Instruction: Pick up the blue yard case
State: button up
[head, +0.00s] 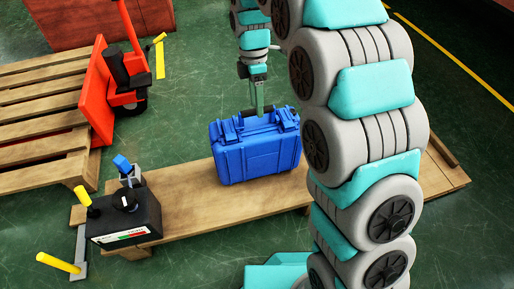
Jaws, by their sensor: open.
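The blue yard case (258,152) stands upright on a low wooden plank platform (190,195) in the middle of the head view. Its latches and front face show. My gripper (257,108) is directly above the case, pointing down, with its fingers at the case's top near the handle. It is open. Whether the fingers touch the handle or straddle it cannot be told from this view.
A black box with yellow handles (125,212) stands at the platform's left end. A wooden pallet (45,110) and a red-orange pallet jack (112,85) are at the left. Green floor in front is clear. A yellow floor line (455,60) runs at the right.

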jog(key=f, duration=0.3)
jog(key=shift+s+d+f, duration=0.1)
jog(key=shift+s+f, duration=0.1)
jog(key=shift+s, duration=0.15)
grip_shut()
jog(key=shift+r, duration=0.1)
dwell(0.9)
